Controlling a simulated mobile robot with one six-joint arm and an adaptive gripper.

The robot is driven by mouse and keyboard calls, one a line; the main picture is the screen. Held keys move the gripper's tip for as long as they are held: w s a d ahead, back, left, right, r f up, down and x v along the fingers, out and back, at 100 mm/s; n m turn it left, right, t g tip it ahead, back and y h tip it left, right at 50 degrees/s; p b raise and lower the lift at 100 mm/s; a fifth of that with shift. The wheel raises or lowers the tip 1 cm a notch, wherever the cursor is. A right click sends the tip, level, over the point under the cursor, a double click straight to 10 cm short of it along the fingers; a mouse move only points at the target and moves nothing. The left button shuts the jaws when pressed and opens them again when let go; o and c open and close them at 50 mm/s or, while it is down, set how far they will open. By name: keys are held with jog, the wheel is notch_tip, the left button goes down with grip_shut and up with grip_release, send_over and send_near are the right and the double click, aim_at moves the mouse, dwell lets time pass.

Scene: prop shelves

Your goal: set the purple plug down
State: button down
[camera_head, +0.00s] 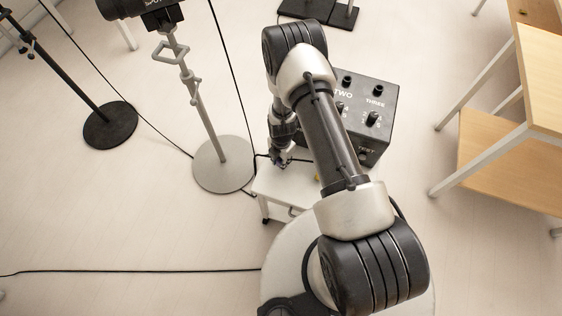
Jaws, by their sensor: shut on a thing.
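My gripper (279,157) points down over the left part of a small white table (287,194). It is shut on a small bluish-purple thing at its tips, the purple plug (276,162), of which only a little shows. I cannot tell whether the plug touches the tabletop or hangs just above it. My arm crosses the middle of the view and hides part of the table.
A black box (381,99) with knobs and labels stands right behind my arm. A stand with a round grey base (222,166) is to the left. Wooden shelves (508,165) are at the right. Cables cross the floor.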

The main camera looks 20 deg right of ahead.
jog(key=shift+f, duration=0.35)
jog(key=shift+f, duration=0.15)
jog(key=c, duration=1.4)
grip_release()
jog(key=shift+r, duration=0.2)
